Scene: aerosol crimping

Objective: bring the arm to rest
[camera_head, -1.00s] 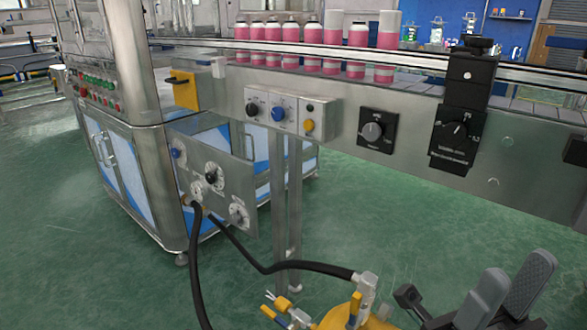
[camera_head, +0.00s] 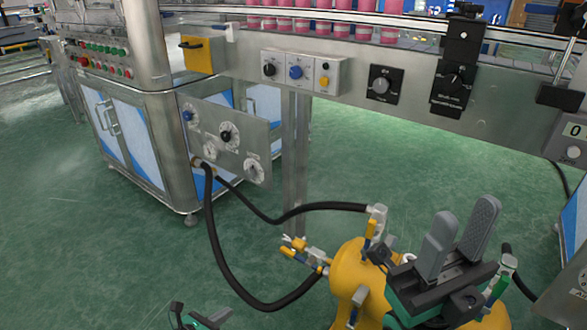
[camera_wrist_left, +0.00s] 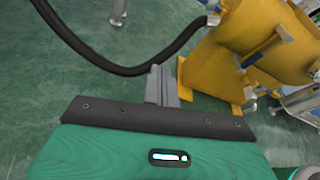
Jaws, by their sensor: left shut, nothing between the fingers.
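My left gripper (camera_head: 178,312) shows only partly at the bottom edge of the head view. In the left wrist view, its grey fingers (camera_wrist_left: 157,80) are together with nothing between them. They are over the green floor, left of the yellow tank (camera_wrist_left: 226,60). My right gripper (camera_head: 460,238) is at the lower right of the head view. Its two grey fingers point up and stand apart with nothing between them. It is in front of the yellow tank, which also shows in the head view (camera_head: 356,278), and hides part of it.
A black hose (camera_head: 228,265) runs from the machine cabinet's panel to the tank. The conveyor (camera_head: 350,60) carries several pink cans (camera_head: 322,28) and has knobs along its side. A grey box with a display (camera_head: 572,135) is at the right. Green floor (camera_head: 110,250) is clear at the left.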

